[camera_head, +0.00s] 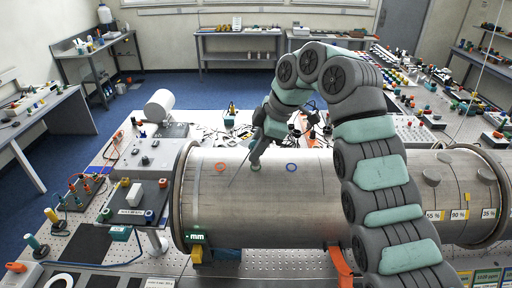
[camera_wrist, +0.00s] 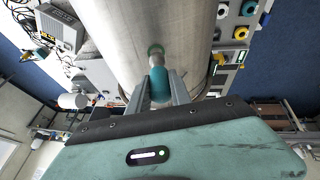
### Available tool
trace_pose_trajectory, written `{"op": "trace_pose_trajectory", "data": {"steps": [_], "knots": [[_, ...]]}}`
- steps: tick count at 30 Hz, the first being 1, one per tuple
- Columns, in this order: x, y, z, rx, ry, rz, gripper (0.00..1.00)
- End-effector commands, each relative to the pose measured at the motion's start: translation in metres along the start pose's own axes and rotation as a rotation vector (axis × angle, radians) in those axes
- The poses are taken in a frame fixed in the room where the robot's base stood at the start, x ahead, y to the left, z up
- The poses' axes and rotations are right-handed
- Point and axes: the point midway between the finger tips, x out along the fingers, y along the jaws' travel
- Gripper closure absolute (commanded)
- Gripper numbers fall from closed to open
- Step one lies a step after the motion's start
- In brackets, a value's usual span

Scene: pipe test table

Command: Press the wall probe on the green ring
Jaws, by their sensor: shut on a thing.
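My gripper (camera_wrist: 160,82) is shut on the wall probe, whose teal body (camera_wrist: 159,88) sits between the two grey fingers. The probe's pale tip end (camera_wrist: 156,60) points at the green ring (camera_wrist: 155,48) on the metal pipe (camera_wrist: 185,30). Part of the ring is hidden behind the probe. In the head view the probe's end (camera_head: 255,166) is at the top of the pipe (camera_head: 260,210), between the orange ring (camera_head: 221,167) and the blue ring (camera_head: 292,167). I cannot tell whether the tip touches the pipe. A small display (camera_head: 195,237) reads "mm" with no clear number.
The pipe lies across the table on an orange support (camera_head: 341,268). A grey instrument box (camera_head: 150,151) and a board with a white block (camera_head: 133,195) stand left of it. Small parts and cables clutter the table behind. My arm covers the pipe's middle right.

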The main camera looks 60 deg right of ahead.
Motion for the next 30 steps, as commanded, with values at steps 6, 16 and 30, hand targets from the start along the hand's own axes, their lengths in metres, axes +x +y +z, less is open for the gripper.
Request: {"op": "trace_pose_trajectory", "data": {"steps": [6,16,30], "knots": [[0.005,0.0,0.002,-0.001,0.0,0.0,1.0],[0.011,0.0,0.004,0.0,0.0,0.0,1.0],[0.015,0.0,0.006,0.0,0.0,0.0,1.0]]}}
